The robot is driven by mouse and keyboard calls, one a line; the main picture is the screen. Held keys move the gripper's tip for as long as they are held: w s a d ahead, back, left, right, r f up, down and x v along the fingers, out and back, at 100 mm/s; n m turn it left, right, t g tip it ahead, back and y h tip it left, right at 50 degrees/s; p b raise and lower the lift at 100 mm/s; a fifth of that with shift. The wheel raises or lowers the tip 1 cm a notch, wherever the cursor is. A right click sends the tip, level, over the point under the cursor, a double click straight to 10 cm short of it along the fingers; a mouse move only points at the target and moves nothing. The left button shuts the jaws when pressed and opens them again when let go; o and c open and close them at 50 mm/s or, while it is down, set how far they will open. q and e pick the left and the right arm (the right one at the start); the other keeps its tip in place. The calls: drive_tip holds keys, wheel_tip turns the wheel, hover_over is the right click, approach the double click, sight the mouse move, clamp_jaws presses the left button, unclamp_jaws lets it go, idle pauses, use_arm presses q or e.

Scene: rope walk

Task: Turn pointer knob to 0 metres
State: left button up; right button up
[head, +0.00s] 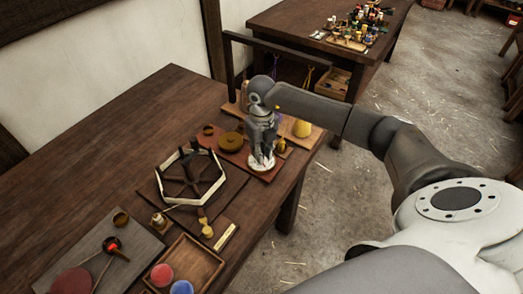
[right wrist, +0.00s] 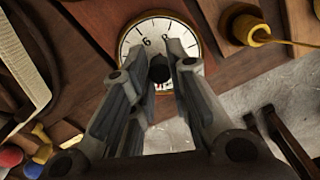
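A round white dial (head: 262,164) with dark numbers and a brass rim sits on a reddish-brown board at the bench's right end. It also shows in the right wrist view (right wrist: 130,38). A dark pointer knob (right wrist: 160,68) stands at its middle. My right gripper (head: 263,150) points down over the dial. In the right wrist view its two fingers (right wrist: 160,62) stand on either side of the knob. Whether they touch it cannot be told. The fingers hide much of the dial, so the pointer's reading is unclear. My left gripper is out of view.
A hexagonal wooden reel (head: 190,178) stands left of the dial.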

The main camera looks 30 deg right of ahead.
clamp_jaws()
drive_tip(key=shift+f+n+b, duration=0.15)
drive_tip(key=shift+n+b, duration=0.15)
drive_tip(key=shift+b, duration=0.25)
drive_tip(key=shift+n+b, duration=0.4)
drive_tip(key=shift+n, duration=0.1)
drive_tip(key=shift+r, duration=0.2)
drive_tip(key=o, duration=0.7)
unclamp_jaws()
drive_tip(key=shift+c, duration=0.2)
